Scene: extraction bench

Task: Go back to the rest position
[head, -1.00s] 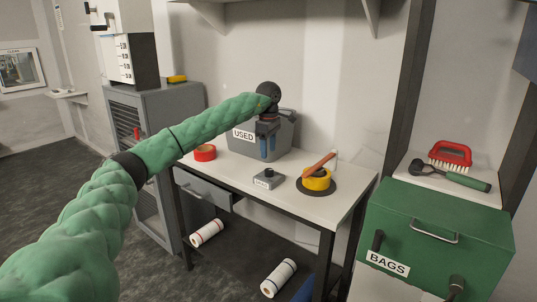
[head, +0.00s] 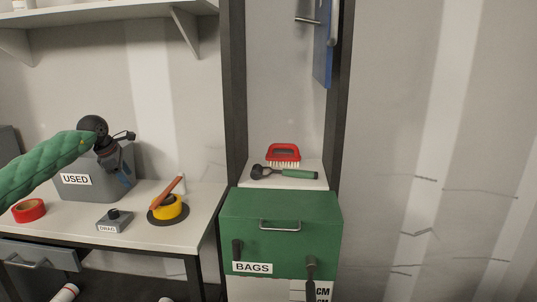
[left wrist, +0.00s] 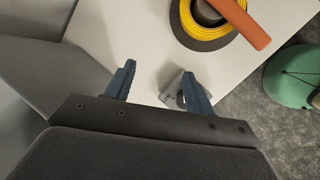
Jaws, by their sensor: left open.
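My left arm comes in from the left in the head view, green with a dark wrist. My left gripper (head: 124,178) hangs in front of the grey bin marked USED (head: 90,190). In the left wrist view its two blue fingers (left wrist: 158,88) are spread apart with nothing between them, above the white bench top. The small grey block marked DRAG (head: 115,224) is partly hidden behind the right finger in the wrist view. My right gripper is not in view.
On the bench (head: 150,238) are a red tape roll (head: 29,211) and a yellow roll (head: 169,209) with an orange-handled tool. To the right stands a green BAGS cabinet (head: 300,215). A red brush (head: 284,152) and a green-handled tool (head: 298,174) lie on a shelf above it.

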